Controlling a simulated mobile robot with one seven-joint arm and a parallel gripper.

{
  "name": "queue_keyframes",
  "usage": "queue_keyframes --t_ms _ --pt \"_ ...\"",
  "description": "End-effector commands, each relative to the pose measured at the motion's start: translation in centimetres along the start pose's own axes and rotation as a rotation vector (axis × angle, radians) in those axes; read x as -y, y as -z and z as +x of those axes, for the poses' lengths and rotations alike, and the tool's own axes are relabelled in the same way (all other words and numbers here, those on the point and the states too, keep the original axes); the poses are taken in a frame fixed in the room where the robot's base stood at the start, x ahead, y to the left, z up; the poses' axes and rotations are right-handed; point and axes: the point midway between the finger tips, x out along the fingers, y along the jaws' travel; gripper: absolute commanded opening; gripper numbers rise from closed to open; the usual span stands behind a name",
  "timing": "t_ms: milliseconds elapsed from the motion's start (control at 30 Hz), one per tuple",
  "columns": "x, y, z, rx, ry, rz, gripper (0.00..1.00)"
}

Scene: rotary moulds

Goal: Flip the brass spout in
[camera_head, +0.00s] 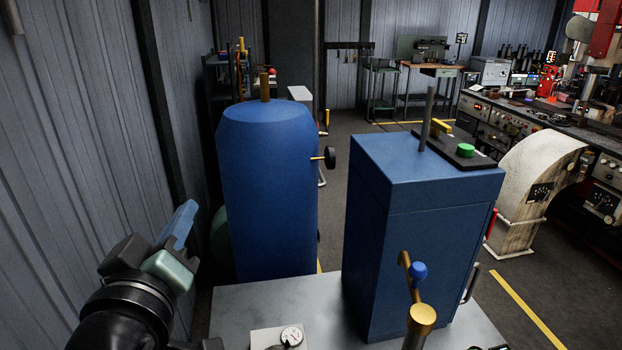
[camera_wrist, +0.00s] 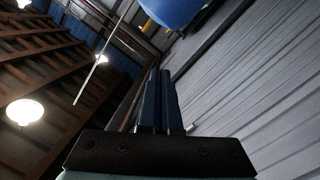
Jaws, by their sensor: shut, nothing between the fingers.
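A curved brass spout (camera_head: 405,262) stands out from the front face of the blue box-shaped cabinet (camera_head: 400,240). A blue knob (camera_head: 419,271) sits at its side. My gripper (camera_head: 187,213) is at the lower left of the head view, beside the corrugated wall and well left of the spout. Its blue fingers are together and hold nothing. They also show shut in the wrist view (camera_wrist: 161,75), pointing toward the wall and roof, with no spout in that view.
A tall blue cylinder (camera_head: 267,190) with a black side knob stands between my gripper and the cabinet. A brass-topped post (camera_head: 422,316) rises in front of the cabinet. A gauge (camera_head: 291,336) sits on the grey table (camera_head: 240,306). Workbenches and machines line the back right.

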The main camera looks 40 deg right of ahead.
Motion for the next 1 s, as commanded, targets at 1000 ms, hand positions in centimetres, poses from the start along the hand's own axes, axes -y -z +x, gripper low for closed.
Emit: queue_keyframes --t_ms 1000 --pt "-7.3 -15.8 -4.7 0.844 -0.416 -0.706 0.00"
